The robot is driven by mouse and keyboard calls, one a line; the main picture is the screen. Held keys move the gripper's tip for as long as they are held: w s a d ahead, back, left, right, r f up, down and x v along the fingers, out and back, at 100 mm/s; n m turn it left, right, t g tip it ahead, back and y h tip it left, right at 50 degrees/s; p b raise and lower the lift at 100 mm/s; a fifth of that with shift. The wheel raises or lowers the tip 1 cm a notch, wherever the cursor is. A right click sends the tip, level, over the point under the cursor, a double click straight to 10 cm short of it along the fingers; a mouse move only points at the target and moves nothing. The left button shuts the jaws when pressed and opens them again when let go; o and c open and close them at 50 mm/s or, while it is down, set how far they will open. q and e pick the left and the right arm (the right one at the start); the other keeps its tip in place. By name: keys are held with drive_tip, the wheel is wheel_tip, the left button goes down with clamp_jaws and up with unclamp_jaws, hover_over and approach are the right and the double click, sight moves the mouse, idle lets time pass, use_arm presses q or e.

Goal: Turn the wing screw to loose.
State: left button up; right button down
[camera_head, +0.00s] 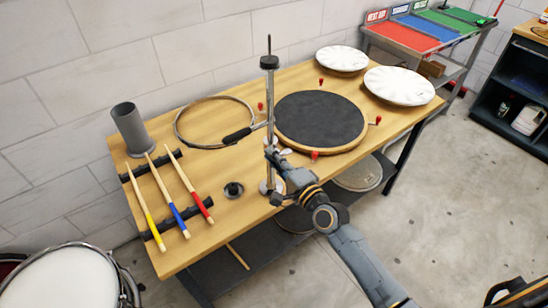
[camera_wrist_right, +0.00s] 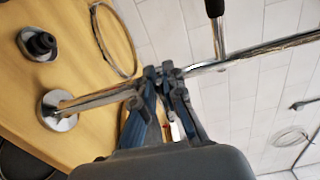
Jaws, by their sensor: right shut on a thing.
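The chrome stand (camera_head: 269,100) rises from a round base near the front edge of the wooden bench, with a black fitting high on its rod. My right gripper (camera_head: 274,153) reaches it from the front right, at the joint partway up the rod. In the wrist view the right gripper (camera_wrist_right: 165,76) has its fingertips close together at the joint of the stand (camera_wrist_right: 95,101), shut on the wing screw. The fingers hide most of the screw, so its angle cannot be told. My left gripper is not in view.
Open floor lies to the right.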

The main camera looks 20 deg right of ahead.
drive_tip(key=n, duration=0.2)
drive_tip(key=f+n, duration=0.1)
drive_tip(key=n, duration=0.2)
drive_tip(key=shift+d+f+n, duration=0.15)
drive_tip(key=shift+f+n, duration=0.05)
drive_tip(key=shift+n, duration=0.1)
drive_tip(key=n, duration=0.4)
drive_tip(key=d+f+n, duration=0.1)
drive_tip(key=n, duration=0.1)
drive_tip(key=shift+w, duration=0.2)
drive_tip(key=shift+n, duration=0.3)
drive_tip(key=c, duration=1.4)
unclamp_jaws()
drive_tip(key=v, duration=1.2)
